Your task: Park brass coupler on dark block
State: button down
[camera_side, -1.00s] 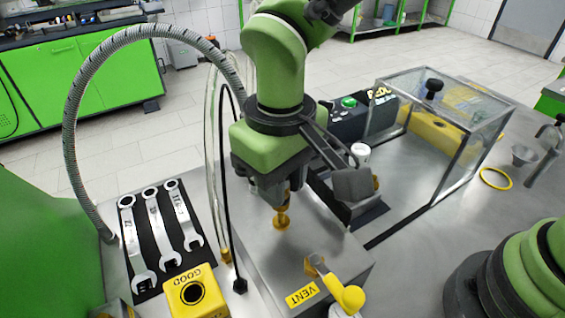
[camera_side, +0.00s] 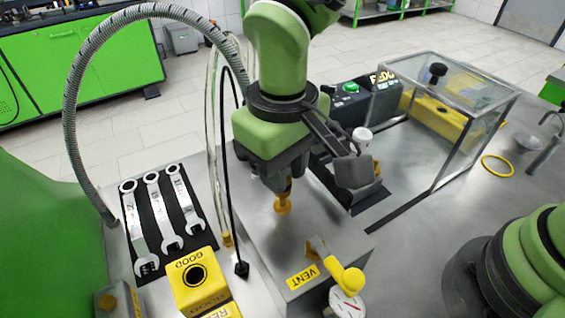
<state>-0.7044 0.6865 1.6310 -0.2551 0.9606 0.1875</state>
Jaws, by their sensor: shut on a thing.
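My gripper (camera_side: 279,184) points down over the steel housing and is shut on the brass coupler (camera_side: 283,204). The coupler hangs upright below the jaws, its wider end down. I cannot tell whether it touches the steel top or is just above it. A dark grey block (camera_side: 355,172) shows to the right of my gripper, with a small brass-coloured part at its right side. My wrist bracket partly covers this block, and the coupler is apart from it.
The steel housing (camera_side: 325,225) carries a yellow VENT lever (camera_side: 345,279), with a gauge (camera_side: 346,305) in front. Wrenches (camera_side: 160,215) and a yellow GOOD box (camera_side: 203,281) are at left. A clear guard (camera_side: 450,120) stands right. A hose and cables rise behind the GOOD box.

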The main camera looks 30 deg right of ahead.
jog(key=shift+f, duration=0.35)
dwell(0.3)
jog(key=shift+f, duration=0.45)
jog(key=shift+f, duration=0.6)
dwell(0.8)
jog(key=c, duration=0.9)
grip_release()
jog(key=shift+o, duration=0.2)
jog(key=shift+r, duration=3.55)
